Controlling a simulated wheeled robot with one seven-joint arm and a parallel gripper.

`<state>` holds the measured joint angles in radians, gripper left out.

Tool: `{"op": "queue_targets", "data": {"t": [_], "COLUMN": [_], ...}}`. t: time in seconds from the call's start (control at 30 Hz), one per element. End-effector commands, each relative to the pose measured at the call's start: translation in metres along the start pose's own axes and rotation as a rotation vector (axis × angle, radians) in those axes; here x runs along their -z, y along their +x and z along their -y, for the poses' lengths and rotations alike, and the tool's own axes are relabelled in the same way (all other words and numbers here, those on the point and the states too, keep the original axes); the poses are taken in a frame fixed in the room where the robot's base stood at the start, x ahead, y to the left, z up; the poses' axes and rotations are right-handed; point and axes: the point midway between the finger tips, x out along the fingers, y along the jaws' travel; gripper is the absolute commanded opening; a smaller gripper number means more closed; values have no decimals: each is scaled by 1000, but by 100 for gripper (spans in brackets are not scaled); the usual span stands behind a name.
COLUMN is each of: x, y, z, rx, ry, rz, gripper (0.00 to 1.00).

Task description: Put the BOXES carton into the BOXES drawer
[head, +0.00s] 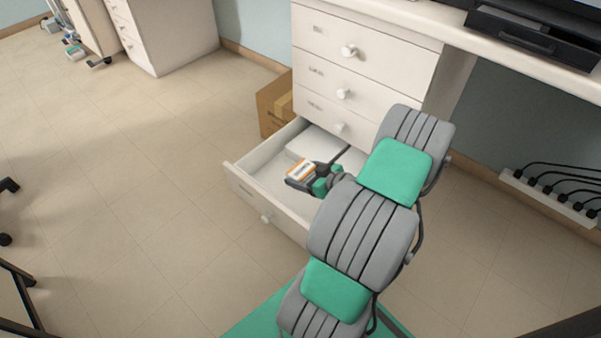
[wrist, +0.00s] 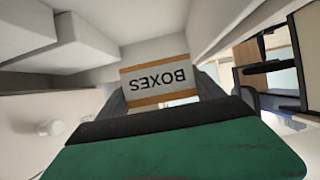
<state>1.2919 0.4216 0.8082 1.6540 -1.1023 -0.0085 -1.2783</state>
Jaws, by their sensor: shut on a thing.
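The BOXES carton (head: 302,171) is small, white and orange. It also shows in the wrist view (wrist: 160,80), its lettering upside down. My gripper (head: 318,182) is shut on it and holds it over the open bottom drawer (head: 243,184) of the white cabinet. In the wrist view the dark fingers stand on both sides of the carton. I cannot tell whether the carton touches the drawer floor. The drawer's front label is too small to read. My arm hides the drawer's right part.
White boxes (head: 316,143) lie at the back of the drawer. Closed drawers with round knobs (head: 348,51) are above it. A brown cardboard box (head: 273,104) stands on the floor left of the cabinet. A power strip (head: 548,197) with cables is at the right.

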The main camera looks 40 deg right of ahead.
Motion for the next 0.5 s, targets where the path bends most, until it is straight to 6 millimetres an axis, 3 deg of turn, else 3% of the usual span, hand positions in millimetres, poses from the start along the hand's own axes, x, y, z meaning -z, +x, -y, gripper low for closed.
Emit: {"op": "queue_targets", "data": {"t": [0.37,0.5], "x": [-2,-16], "y": [82,109], "z": [-3,-4], "rx": [2,2], "ry": [-3,-1], "rz": [-1,1], "gripper": [36,36]}}
